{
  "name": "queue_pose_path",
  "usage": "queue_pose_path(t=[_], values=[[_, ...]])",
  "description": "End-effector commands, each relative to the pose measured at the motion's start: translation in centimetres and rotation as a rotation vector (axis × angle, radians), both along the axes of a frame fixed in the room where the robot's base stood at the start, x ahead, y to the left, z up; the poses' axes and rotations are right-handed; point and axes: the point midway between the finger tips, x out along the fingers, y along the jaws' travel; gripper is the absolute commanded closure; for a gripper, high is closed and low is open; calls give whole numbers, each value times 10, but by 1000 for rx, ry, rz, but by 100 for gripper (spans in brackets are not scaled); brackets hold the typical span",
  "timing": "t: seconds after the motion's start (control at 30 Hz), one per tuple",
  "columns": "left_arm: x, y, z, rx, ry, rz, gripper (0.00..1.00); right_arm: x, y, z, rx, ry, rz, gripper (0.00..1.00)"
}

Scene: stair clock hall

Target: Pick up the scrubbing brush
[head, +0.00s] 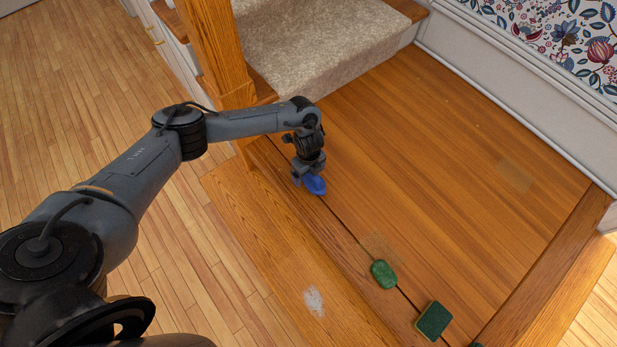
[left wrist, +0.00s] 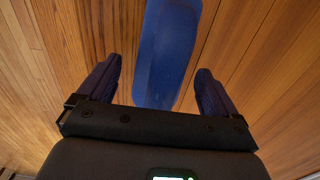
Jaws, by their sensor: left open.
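A blue object, which looks like the scrubbing brush (head: 315,185), lies on the wooden landing below my left gripper (head: 308,178). In the left wrist view the blue brush (left wrist: 165,55) stretches from the top edge down between the two fingers. My left gripper (left wrist: 157,88) is open, with one finger on each side of the brush and a gap to both. I cannot tell how far the fingertips are above the wood. The gripper hides part of the brush in the head view. My right gripper is not in view.
A green soap-like block (head: 383,274) and a dark green sponge (head: 433,320) lie nearer along the landing's seam. A pale patch (head: 314,300) marks the edge board. A wooden newel post (head: 216,50) and carpeted stairs (head: 310,40) stand behind the arm. The landing's right side is clear.

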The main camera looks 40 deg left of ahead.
Motion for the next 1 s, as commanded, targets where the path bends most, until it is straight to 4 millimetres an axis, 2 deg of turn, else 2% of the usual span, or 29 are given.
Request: queue_pose_path(t=[0.23, 0.6, 0.67, 1.0], values=[[0, 0, -1, 0, -1, 0, 7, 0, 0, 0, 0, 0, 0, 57], [0, 0, -1, 0, 0, 0, 64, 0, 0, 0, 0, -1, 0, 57], [0, 0, -1, 0, 0, 0, 72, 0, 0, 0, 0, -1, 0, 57], [0, 0, 6, 0, -1, 0, 72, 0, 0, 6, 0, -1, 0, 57]])
